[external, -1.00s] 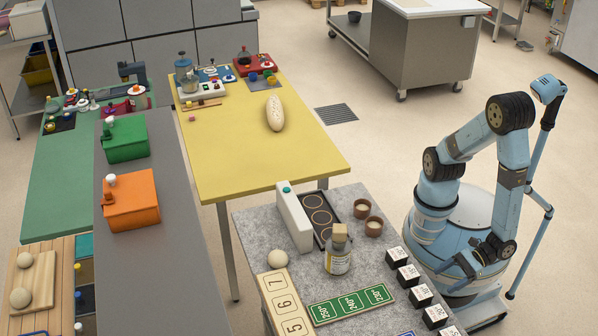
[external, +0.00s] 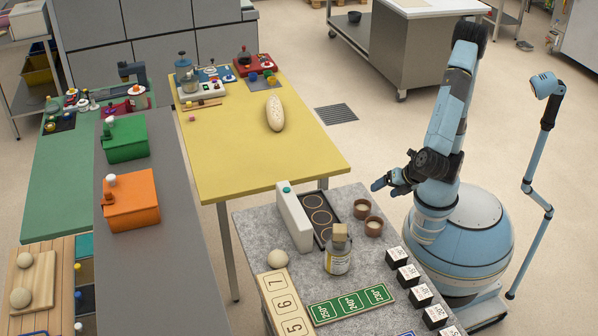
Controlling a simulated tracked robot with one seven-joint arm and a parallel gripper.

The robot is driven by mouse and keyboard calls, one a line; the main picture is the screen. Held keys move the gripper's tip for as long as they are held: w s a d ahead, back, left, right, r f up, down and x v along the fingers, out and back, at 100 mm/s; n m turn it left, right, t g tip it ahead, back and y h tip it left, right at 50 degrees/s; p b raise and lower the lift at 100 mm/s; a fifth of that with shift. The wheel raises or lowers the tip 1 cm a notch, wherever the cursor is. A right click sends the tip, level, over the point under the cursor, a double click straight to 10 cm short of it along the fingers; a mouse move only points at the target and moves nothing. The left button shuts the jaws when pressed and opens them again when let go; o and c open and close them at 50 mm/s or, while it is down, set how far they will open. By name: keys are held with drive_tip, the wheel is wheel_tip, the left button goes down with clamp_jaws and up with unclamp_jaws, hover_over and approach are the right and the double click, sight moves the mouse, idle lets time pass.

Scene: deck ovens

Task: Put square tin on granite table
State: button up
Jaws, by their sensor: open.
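The granite table (external: 262,229) is the grey speckled table at the front, bearing several items. I cannot tell for sure which thing is the square tin. Two boxy containers, one orange (external: 130,204) and one green (external: 124,142), stand on the long dark grey counter at left, each with a pale knob on top. My gripper (external: 380,184) is open and looks empty. It is in the air beyond the granite table's back right edge, in front of my base, pointing left.
On the granite table are a white upright block (external: 294,217), a dark tray with rings (external: 319,214), two brown cups (external: 373,226), a stoppered bottle (external: 338,256), a green number board (external: 350,303) and a row of black cubes (external: 409,275). The yellow table (external: 230,150) has wide clear room.

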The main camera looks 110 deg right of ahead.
drive_tip(key=s+d+r+m+t+y, duration=0.1)
drive_tip(key=s+d+r+m+y, duration=0.5)
drive_tip(key=m, duration=0.9)
drive_tip(key=shift+s+d+r, duration=1.5)
drive_tip(key=shift+d+r, duration=1.25)
drive_tip(key=shift+d, duration=0.3)
